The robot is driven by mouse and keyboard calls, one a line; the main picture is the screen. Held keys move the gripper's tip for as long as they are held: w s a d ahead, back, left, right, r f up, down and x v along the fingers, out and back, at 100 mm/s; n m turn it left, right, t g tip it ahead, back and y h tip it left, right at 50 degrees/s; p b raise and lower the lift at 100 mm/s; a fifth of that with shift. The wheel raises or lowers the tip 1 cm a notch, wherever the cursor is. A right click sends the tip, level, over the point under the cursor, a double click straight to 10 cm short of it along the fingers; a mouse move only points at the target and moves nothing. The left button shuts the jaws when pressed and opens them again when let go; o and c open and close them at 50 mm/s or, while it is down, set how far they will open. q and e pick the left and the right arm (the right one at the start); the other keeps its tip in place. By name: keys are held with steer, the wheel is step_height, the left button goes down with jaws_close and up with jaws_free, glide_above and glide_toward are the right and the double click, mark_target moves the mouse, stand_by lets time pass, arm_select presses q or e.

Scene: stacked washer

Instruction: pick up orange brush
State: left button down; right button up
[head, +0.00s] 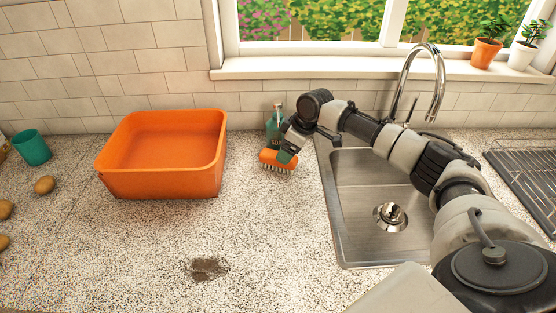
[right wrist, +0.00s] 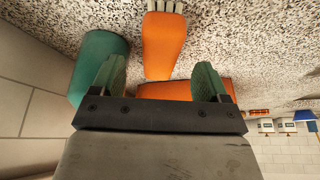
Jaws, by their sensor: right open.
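The orange brush (head: 272,161) with pale bristles lies on the speckled counter, left of the sink, bristles toward the front. In the right wrist view the brush (right wrist: 163,42) lies between and beyond my two green fingertips, with a gap on each side. The right wrist view shows my gripper (right wrist: 161,72) empty. Whether a finger touches the brush I cannot tell. My left gripper is not in view.
A teal soap bottle (head: 272,126) stands close behind the brush. An orange tub (head: 160,184) is to the left, and the sink (head: 360,235) is to the right. A teal cup (head: 32,148) is at far left. The front counter is clear, with a brown stain (head: 207,268).

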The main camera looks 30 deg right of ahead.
steer(key=x, duration=0.4)
steer(key=shift+a+f+p, duration=0.1)
steer(key=shift+f+p, duration=0.2)
steer(key=shift+w+f, duration=0.15)
steer(key=shift+f, duration=0.2)
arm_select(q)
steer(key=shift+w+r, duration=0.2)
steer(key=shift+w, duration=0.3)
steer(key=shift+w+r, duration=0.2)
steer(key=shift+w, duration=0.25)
arm_select(e)
steer(key=c, duration=0.3)
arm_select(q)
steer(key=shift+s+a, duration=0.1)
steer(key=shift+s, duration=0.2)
arm_select(e)
steer(key=c, duration=0.8)
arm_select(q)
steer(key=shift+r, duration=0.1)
arm_select(e)
steer(key=shift+a+r, duration=0.1)
steer(key=shift+r, duration=0.05)
